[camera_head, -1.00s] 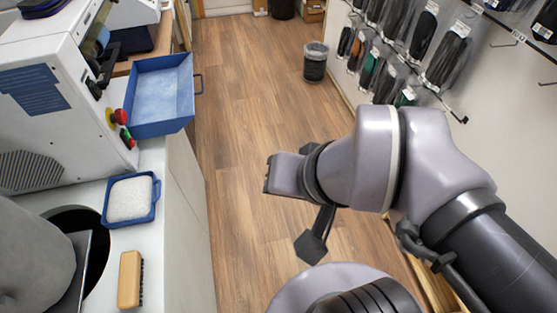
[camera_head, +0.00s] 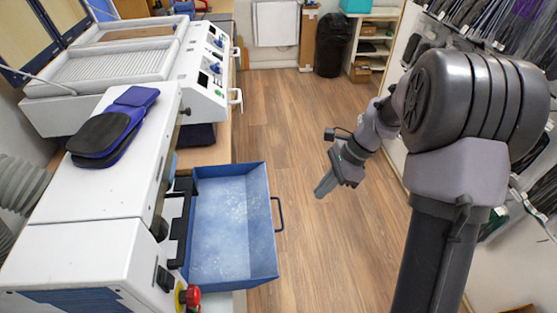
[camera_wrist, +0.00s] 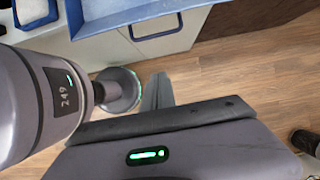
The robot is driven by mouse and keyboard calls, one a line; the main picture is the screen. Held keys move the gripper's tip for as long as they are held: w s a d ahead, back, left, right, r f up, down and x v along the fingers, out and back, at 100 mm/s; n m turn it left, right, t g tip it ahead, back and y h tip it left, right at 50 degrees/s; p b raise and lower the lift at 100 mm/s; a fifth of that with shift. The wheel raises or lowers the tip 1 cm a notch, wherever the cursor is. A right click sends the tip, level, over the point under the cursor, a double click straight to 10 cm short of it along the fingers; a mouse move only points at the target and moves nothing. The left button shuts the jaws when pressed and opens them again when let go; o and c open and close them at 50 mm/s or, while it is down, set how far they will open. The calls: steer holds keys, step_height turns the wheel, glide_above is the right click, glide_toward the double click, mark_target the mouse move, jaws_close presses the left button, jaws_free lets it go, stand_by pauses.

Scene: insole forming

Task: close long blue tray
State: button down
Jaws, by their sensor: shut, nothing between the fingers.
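The long blue tray (camera_head: 229,225) is pulled out from the side of the white machine, over the floor side of the counter. Its inside is pale, scuffed and empty. Its dark loop handle (camera_head: 280,214) faces right. My gripper (camera_head: 319,192) is right of the handle and apart from it, fingers shut and empty, pointing down and left. In the wrist view the closed fingers (camera_wrist: 158,92) point toward part of a blue tray (camera_wrist: 145,12) at the top edge, with a loop handle (camera_wrist: 155,32) below its rim.
The white machine (camera_head: 90,215) carries dark and blue insoles (camera_head: 110,128). A red button (camera_head: 191,295) stands by the tray's near left corner. A white press (camera_head: 130,65) is behind. The wooden floor (camera_head: 300,130) right of the tray is clear. A black bin (camera_head: 333,45) stands far back.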

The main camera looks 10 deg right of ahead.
steer(key=s+a+f+b, duration=0.1)
steer(key=a+f+b, duration=0.3)
steer(key=a+f, duration=0.4)
steer(key=shift+s+b, duration=0.15)
steer(key=shift+b, duration=0.15)
glide_above(244, 229)
steer(key=shift+r, duration=0.1)
stand_by(0.4)
